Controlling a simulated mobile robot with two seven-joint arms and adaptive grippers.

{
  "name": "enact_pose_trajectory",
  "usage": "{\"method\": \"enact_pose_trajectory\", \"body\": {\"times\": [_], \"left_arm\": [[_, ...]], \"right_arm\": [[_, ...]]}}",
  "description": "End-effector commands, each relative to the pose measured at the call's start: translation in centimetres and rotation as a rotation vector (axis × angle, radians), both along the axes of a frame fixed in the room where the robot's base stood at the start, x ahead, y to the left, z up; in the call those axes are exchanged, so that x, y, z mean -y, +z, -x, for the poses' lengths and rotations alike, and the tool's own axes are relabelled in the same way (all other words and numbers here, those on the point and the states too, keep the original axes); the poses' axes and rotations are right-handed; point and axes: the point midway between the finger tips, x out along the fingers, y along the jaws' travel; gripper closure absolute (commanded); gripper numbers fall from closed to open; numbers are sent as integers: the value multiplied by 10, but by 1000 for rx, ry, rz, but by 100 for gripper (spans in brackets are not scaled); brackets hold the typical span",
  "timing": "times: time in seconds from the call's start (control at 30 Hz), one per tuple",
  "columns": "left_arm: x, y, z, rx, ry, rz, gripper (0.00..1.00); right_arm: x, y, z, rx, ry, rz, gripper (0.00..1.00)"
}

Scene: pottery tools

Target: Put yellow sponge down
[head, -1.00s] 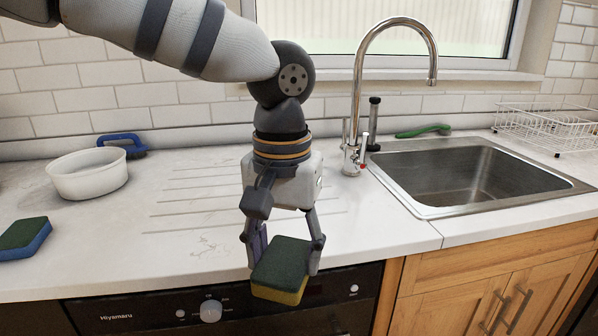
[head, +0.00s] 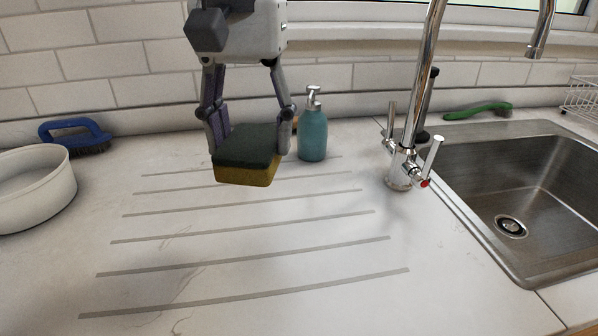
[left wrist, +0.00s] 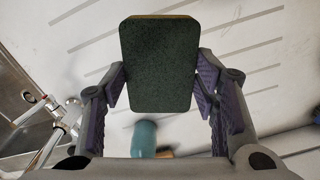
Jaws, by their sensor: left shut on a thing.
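The yellow sponge (head: 246,176), with a dark green scouring top, is held between the fingers of my left gripper (head: 248,140). It hangs above the grooved white drainboard (head: 250,235), apart from the surface as far as I can tell. In the left wrist view the sponge's green face (left wrist: 159,65) fills the space between the two purple-padded fingers (left wrist: 160,92). My right gripper is not in view.
A teal soap bottle (head: 312,132) stands just right of the sponge. A chrome tap (head: 405,165) and steel sink (head: 510,200) are further right. A white bowl (head: 35,195) and blue brush (head: 75,133) are at left. The grooved drainboard is clear in front.

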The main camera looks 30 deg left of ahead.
Motion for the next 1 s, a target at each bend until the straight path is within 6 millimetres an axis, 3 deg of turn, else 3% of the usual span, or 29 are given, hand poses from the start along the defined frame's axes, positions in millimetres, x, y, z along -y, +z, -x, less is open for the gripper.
{"method": "enact_pose_trajectory", "body": {"times": [0.07,0.43,0.63,1.0], "left_arm": [[1,-2,-5,-2,1,-2,56],[0,-33,-75,2,3,-7,56],[1,-73,-115,-6,-1,1,56],[0,-114,-140,-4,0,-1,56]], "right_arm": [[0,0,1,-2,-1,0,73],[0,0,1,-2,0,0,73],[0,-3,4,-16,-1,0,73],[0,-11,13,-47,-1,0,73]]}}
